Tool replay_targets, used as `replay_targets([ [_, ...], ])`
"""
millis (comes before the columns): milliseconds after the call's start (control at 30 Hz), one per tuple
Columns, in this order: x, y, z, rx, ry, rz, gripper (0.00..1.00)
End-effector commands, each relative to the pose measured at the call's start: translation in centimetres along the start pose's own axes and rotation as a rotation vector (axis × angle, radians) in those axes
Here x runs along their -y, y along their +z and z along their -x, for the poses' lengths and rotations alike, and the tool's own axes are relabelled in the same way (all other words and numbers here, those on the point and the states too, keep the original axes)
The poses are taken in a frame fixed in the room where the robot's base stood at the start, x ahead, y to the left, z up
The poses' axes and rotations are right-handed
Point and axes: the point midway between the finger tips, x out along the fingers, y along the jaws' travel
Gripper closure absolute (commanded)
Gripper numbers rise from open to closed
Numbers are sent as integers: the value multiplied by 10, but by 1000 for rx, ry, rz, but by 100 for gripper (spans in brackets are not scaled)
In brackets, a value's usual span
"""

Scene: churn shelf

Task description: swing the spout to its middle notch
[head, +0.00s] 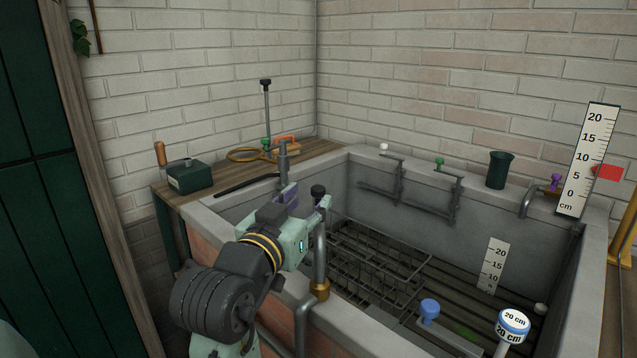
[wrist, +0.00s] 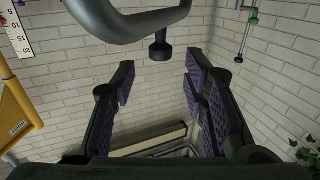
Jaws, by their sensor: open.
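The spout (head: 320,258) is a grey pipe rising from a brass collar (head: 320,290) on the near rim of the stone tank. Its upper part is partly hidden by my gripper in the head view. In the wrist view the curved grey spout pipe (wrist: 125,25) crosses the top, with a black knob (wrist: 160,50) on it. The black knob also shows in the head view (head: 318,191). My gripper (head: 308,200) is open beside the top of the spout. In the wrist view the knob is ahead of the gap between its purple-padded fingers (wrist: 160,75). The notches cannot be made out.
The stone tank (head: 380,153) holds wire racks (head: 375,255). A wooden shelf (head: 180,190) at left carries a dark green box (head: 190,177) and a tall black-topped rod (head: 266,112). Rulers, a dark green cup (head: 499,170) and a blue knob (head: 430,308) are at right.

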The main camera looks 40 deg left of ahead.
Motion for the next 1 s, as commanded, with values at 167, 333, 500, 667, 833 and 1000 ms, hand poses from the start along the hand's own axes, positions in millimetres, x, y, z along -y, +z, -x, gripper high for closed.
replay_targets([
  [167, 0, -1, -34, 3, 2, 1, 60],
  [333, 0, -1, -54, 0, 0, 2, 60],
  [500, 0, 0, -62, 0, -2, 0, 60],
  [667, 0, 0, -62, -1, -2, 0, 60],
  [833, 0, 0, -62, -1, -2, 0, 66],
  [1000, 0, 0, -62, -1, -2, 0, 78],
])
